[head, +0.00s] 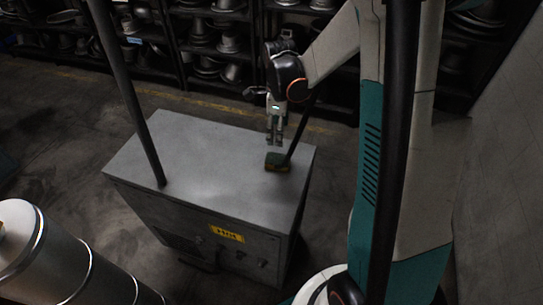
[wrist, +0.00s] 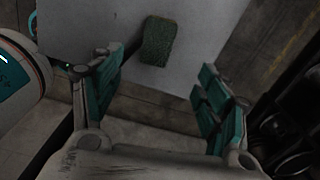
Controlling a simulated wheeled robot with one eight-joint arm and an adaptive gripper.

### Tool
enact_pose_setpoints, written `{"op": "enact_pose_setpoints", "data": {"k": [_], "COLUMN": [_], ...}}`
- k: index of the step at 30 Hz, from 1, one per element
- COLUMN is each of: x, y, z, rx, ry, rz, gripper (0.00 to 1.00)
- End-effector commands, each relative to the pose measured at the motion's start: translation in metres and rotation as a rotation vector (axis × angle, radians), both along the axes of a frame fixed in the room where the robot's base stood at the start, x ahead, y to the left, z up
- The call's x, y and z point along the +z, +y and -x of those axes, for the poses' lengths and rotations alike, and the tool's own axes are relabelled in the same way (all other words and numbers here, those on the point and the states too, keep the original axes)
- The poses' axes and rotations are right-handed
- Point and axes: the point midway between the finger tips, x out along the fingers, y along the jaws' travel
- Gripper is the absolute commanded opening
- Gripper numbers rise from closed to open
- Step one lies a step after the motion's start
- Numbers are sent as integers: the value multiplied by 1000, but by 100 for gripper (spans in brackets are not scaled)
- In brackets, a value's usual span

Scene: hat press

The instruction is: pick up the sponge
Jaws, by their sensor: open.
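The sponge (head: 277,161) lies on the top of a grey metal cabinet (head: 215,185), near its far right edge, in the head view. It looks dark green on top with a brownish side. In the wrist view the sponge (wrist: 157,41) shows as a green block on the grey surface, beyond the fingertips and left of the middle. My gripper (head: 275,143) hangs pointing down just above the sponge in the head view. In the wrist view my gripper (wrist: 162,85) has its two teal-padded fingers spread wide, with nothing between them.
Two dark posts rise at the cabinet top; one (head: 302,128) stands close to the right of the sponge, the other (head: 140,115) at the left. Shelves (head: 215,40) with metal hat moulds line the back. A metal cylinder (head: 60,260) is at lower left. The cabinet top's middle is clear.

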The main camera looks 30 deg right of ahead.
Motion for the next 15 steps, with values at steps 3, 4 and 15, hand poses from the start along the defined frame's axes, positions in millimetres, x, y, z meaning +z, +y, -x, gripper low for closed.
{"op": "enact_pose_setpoints", "data": {"k": [3, 4, 15], "x": [-8, -12, -77], "y": [-2, -2, -2], "z": [-1, -1, -1], "rx": [-30, -31, -29], "ry": [8, 9, 8], "rz": [-1, -2, -1], "gripper": [69, 69, 69]}}
